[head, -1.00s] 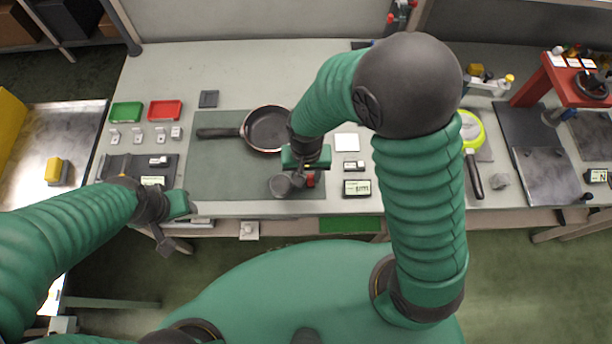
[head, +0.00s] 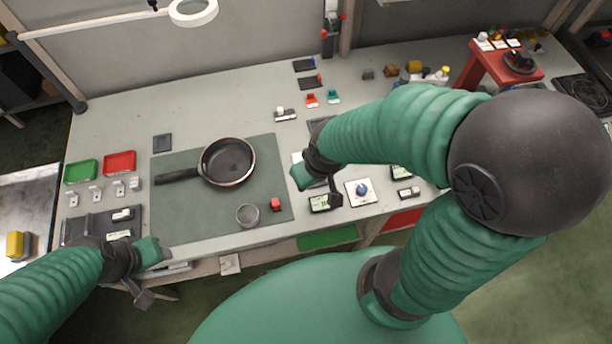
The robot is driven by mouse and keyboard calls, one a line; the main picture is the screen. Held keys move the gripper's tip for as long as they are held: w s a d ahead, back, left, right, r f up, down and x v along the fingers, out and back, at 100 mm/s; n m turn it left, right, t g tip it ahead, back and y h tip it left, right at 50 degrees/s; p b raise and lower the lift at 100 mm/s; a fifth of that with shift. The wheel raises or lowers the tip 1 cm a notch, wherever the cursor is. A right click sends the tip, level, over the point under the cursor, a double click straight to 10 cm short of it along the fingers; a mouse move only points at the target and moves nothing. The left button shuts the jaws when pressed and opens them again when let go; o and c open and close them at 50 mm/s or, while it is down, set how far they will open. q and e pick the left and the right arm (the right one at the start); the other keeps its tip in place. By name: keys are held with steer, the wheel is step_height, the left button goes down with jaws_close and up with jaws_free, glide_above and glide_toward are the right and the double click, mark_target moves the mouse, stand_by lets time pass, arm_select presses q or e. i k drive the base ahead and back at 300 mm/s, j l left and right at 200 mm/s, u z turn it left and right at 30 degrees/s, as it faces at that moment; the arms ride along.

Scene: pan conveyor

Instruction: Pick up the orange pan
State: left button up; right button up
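A dark frying pan (head: 227,162) with a thin copper-brown rim lies on the green mat (head: 180,215), its black handle pointing left. No plainly orange pan shows. My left gripper (head: 148,274) is at the table's front left edge, its fingers apart and empty, away from the pan. My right gripper (head: 319,188) is right of the mat, over the small items there. Its fingers look spread with nothing between them. It is well to the right of the pan. My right arm hides part of the table's right side.
A small grey cup (head: 248,215) and a red block (head: 276,204) stand on the mat near its front. Green (head: 80,171) and red (head: 120,162) trays lie at left. A red stand (head: 490,65) is at back right. The table behind the pan is mostly clear.

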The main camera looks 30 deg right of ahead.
mark_target(227, 162)
steer(key=z, duration=2.75)
steer(key=u, duration=2.6)
steer(key=i+j+z, duration=0.15)
steer(key=j+z, duration=0.35)
steer(key=i+j+z, duration=0.1)
steer(key=j+z, duration=0.2)
steer(key=z, duration=0.15)
steer(key=j+z, duration=0.5)
steer(key=l, duration=0.1)
